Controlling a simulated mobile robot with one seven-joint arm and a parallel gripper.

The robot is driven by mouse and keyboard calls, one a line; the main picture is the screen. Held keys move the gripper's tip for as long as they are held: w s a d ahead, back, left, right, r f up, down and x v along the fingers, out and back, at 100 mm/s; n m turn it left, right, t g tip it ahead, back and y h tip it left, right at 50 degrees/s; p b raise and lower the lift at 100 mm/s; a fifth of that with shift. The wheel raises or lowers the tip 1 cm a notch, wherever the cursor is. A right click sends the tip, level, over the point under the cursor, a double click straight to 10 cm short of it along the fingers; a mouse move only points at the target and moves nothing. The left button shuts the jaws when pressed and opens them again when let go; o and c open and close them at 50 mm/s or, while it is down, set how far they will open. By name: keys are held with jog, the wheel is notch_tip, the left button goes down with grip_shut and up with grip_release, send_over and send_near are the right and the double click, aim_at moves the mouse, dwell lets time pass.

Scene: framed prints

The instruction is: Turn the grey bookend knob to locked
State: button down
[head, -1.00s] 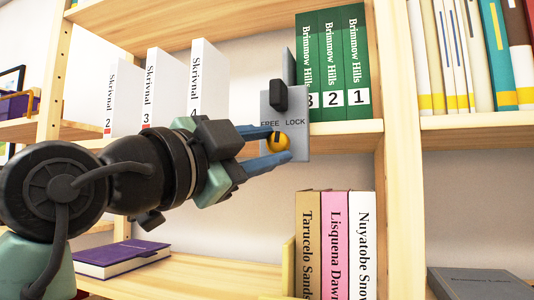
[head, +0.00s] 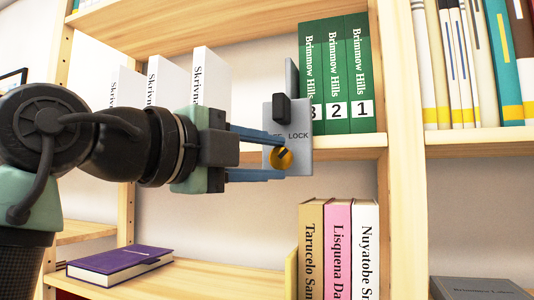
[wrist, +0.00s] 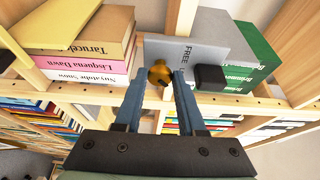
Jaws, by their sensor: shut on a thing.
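The grey bookend (head: 302,165) is a plate on the upper shelf beside the green books, with FREE and LOCK printed on it and a black block (head: 280,109) above. Its round orange-yellow knob (head: 281,159) sits low on the plate. The knob's dark mark slants up and right, toward LOCK. My gripper (head: 284,158) comes from the left and is shut on the knob, with one blue finger above and one below. In the wrist view the knob (wrist: 160,74) is between the fingertips, and part of the plate's lettering shows. My gripper covers part of FREE.
Green books (head: 337,80) stand just right of the bookend. White volumes (head: 210,80) stand left, behind my arm. Tan, pink and white books (head: 338,245) stand on the shelf below. A purple book (head: 118,263) lies at lower left.

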dwell(0.4)
jog(key=c, duration=0.5)
grip_release()
jog(key=b+v, duration=0.5)
jog(key=v, duration=0.8)
jog(key=w+d+f+n+t+y, duration=0.5)
jog(key=w+f+n+t, duration=0.15)
jog(key=n, duration=0.65)
jog(key=s+d+f+n+t+y, duration=0.1)
jog(key=s+n+t+y, duration=0.1)
jog(key=s+n, duration=0.1)
jog(key=s+d+n+t+y, duration=0.2)
jog(key=s+n+t, duration=0.1)
jog(key=s+n, duration=0.1)
jog(key=s+d+f+n+t+y, duration=0.1)
jog(key=s+d+n+t+y, duration=0.1)
jog(key=s+n, duration=0.2)
jog(key=shift+f+n+y, duration=0.3)
jog(key=shift+n+y, duration=0.1)
jog(key=shift+n, duration=0.7)
